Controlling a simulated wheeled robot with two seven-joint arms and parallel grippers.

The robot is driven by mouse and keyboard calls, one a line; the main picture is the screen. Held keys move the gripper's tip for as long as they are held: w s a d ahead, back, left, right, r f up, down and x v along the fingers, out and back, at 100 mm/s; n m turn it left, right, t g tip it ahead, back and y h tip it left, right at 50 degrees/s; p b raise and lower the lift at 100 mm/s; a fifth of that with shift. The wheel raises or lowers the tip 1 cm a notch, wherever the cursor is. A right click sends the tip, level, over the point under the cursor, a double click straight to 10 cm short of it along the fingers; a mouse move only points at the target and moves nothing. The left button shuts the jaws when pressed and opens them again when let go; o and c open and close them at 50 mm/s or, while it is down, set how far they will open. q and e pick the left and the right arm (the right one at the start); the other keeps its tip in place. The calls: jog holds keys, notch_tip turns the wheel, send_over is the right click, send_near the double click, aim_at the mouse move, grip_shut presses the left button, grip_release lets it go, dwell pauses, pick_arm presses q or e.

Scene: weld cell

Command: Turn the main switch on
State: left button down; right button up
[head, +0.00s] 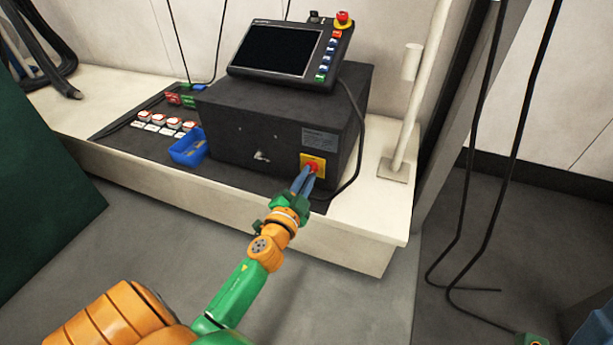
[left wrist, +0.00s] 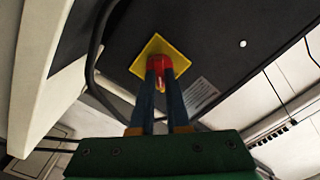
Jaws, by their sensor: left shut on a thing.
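The main switch is a red knob (head: 313,167) on a yellow square plate (head: 320,160), low on the right of the dark control box's front (head: 240,143). My left gripper (head: 307,173) reaches up to the switch, with its blue fingers at the knob. In the left wrist view, the two fingers (left wrist: 160,75) are shut on the red knob (left wrist: 160,62), in front of the yellow plate (left wrist: 178,62). The fingers partly hide the knob, and its exact turn angle is hard to tell.
A tilted pendant screen (head: 277,50) with a red emergency button (head: 342,20) sits on the box. A blue bin (head: 188,148) and several red-and-white parts (head: 160,121) lie to the left. A black cable (head: 356,150) hangs beside the box. A white post (head: 408,110) stands right.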

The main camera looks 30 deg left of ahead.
pick_arm(q)
jog(key=m, duration=0.4)
jog(key=shift+f+m, duration=0.15)
jog(key=shift+m, duration=0.15)
jog(key=m, duration=0.4)
jog(key=shift+d, duration=0.1)
jog(key=shift+f+m, duration=0.1)
jog(key=shift+m, duration=0.2)
jog(key=c, duration=0.9)
grip_release()
jog(key=v, duration=0.7)
